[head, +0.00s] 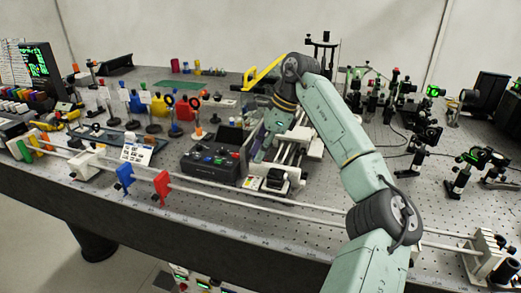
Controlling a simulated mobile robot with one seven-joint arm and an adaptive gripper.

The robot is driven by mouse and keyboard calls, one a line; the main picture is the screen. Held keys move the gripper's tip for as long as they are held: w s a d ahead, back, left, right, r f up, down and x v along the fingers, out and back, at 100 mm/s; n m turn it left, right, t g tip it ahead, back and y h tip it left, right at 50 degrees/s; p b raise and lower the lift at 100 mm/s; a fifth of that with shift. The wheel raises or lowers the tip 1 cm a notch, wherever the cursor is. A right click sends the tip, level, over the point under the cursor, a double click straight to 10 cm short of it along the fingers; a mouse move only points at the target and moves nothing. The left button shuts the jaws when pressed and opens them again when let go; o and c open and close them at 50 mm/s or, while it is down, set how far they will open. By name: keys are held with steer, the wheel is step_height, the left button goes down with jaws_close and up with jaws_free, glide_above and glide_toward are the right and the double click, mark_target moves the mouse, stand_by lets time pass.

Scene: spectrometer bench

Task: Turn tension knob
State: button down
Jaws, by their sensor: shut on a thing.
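My arm reaches over the bench from the lower right, bends at its top and comes down near the bench's middle. My gripper (260,153) is at the lower end of it, beside the rail assembly and just right of the dark control box. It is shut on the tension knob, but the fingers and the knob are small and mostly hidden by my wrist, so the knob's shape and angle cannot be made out. A white block with a black top (275,179) stands just below my gripper in the picture.
The dark control box (210,163) with coloured buttons stands close to my gripper's left. Long rails with a blue clamp (124,178) and a red clamp (162,187) run along the front edge. Coloured bottles (183,107) stand behind left, optical mounts (425,135) on the right.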

steer(key=n, duration=0.2)
steer(key=n+g, duration=0.2)
steer(key=n, duration=0.1)
steer(key=shift+w+r+n+h, duration=0.1)
steer(key=shift+w+n+h, duration=0.2)
steer(key=shift+h, duration=0.1)
steer(key=shift+w+a+n+g+h, duration=0.1)
steer(key=shift+n+g+h, duration=0.2)
steer(key=shift+n, duration=0.8)
steer(key=shift+w+a+n+g+h, duration=0.15)
steer(key=shift+n+g, duration=0.25)
steer(key=shift+n, duration=0.7)
steer(key=shift+s, duration=0.1)
steer(key=c, duration=1.5)
jaws_free()
